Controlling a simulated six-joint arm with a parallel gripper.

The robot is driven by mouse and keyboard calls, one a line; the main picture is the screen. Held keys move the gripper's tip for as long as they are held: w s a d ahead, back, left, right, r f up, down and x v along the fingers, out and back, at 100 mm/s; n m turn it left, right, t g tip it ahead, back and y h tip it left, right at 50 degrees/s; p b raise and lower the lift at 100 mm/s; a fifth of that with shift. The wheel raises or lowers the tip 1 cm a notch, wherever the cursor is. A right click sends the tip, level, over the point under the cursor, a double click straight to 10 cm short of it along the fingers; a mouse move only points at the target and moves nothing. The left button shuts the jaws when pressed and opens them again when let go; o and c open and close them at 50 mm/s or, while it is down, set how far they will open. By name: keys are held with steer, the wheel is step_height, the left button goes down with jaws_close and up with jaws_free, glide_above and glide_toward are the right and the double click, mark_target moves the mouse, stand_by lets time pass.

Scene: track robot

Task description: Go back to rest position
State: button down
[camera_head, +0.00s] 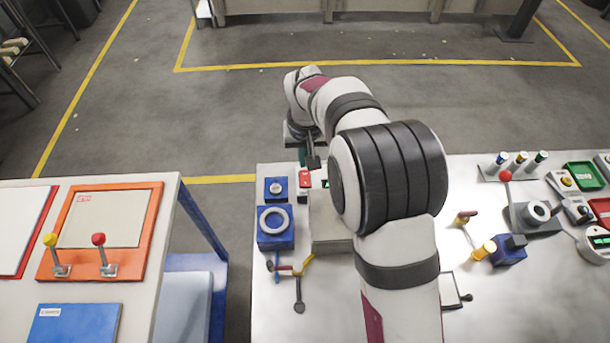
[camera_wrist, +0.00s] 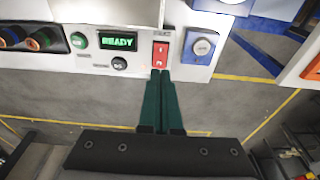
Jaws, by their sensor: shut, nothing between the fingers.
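My gripper (camera_wrist: 160,75) shows in the wrist view with its two green fingers side by side, shut and empty. In the head view the gripper (camera_head: 303,163) is at the far edge of the white table, partly hidden by my wrist. Its fingertips lie close to a red switch (camera_wrist: 160,54) on a panel. The switch also shows in the head view (camera_head: 305,179). I cannot tell whether the fingers touch it. My arm reaches forward over the table and bends down at its end.
A panel display (camera_wrist: 118,40) reads READY. A blue box with a grey ring (camera_head: 276,228) and a blue key-switch box (camera_head: 276,189) stand left of the arm. A second table (camera_head: 172,250) has an orange-framed panel with levers. Several controls stand at right.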

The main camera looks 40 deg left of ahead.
steer(key=shift+r, duration=0.2)
steer(key=s+d+r+m, duration=0.1)
steer(key=d+r+m, duration=0.4)
steer(key=d, duration=0.8)
steer(key=s+d+r+m, duration=0.1)
steer(key=d+r+m, duration=0.2)
steer(key=d+r, duration=0.7)
steer(key=s+d+f+m, duration=0.2)
steer(key=s+d+m, duration=0.1)
steer(key=s+d, duration=0.4)
steer(key=s+d+f+m+g, duration=0.1)
steer(key=s+d+f+m, duration=0.1)
steer(key=s+d, duration=0.5)
steer(key=shift+s+d+m+y, duration=0.2)
steer(key=shift+s+m+y, duration=0.1)
steer(key=shift+s+m, duration=0.55)
